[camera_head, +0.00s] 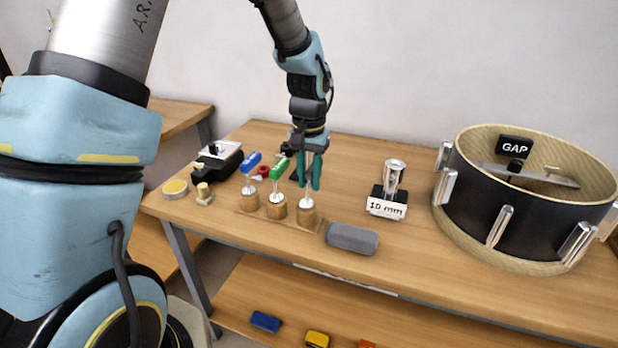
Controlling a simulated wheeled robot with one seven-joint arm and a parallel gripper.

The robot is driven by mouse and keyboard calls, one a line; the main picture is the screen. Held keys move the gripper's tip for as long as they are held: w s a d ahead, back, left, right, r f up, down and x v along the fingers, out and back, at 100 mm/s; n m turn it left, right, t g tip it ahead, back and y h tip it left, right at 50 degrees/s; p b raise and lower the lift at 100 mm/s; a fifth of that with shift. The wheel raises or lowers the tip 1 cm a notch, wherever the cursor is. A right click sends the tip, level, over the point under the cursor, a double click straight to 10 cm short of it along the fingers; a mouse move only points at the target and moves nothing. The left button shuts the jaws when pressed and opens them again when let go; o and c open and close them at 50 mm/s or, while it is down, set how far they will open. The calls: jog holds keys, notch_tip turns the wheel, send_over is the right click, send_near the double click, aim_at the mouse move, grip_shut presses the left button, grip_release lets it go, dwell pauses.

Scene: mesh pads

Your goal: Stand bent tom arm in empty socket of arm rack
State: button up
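The arm rack is a wooden strip (240,211) with three round wooden sockets in a row. A blue-topped arm (251,162) stands in the left socket (250,203), and a green-topped arm (279,169) in the middle socket (277,209). A metal rod (307,202), which looks like the bent tom arm, stands in the right socket (307,217). My gripper (311,185) points down right over that socket, its teal fingers on either side of the rod's upper part. The fingers hide that part, so I cannot tell whether they touch it.
A grey block (351,238) lies just right of the rack. A 10 mm stand (388,199) and a large drum shell (468,228) with a GAP sign stand further right. A black device (219,159), a yellow-topped disc (175,189) and a small brass-coloured piece (204,194) are left.

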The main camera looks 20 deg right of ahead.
jog(key=o, duration=0.5)
jog(key=shift+o, duration=0.2)
notch_tip(320, 180, up, 11)
jog(key=shift+f+b, duration=0.1)
jog(key=shift+b, duration=1.05)
jog(key=s+a+f+n, duration=0.1)
jog(key=a+f+n, duration=0.1)
jog(key=a, duration=0.8)
jog(key=s+a+f+n+t, duration=0.1)
jog(key=a+f+n, duration=0.1)
jog(key=a, duration=0.8)
jog(key=s+a+f+n, duration=0.2)
jog(key=a+n, duration=0.1)
jog(key=a, duration=0.7)
jog(key=shift+a+f+t, duration=0.15)
jog(key=shift+f+t, duration=0.1)
jog(key=shift+t, duration=0.05)
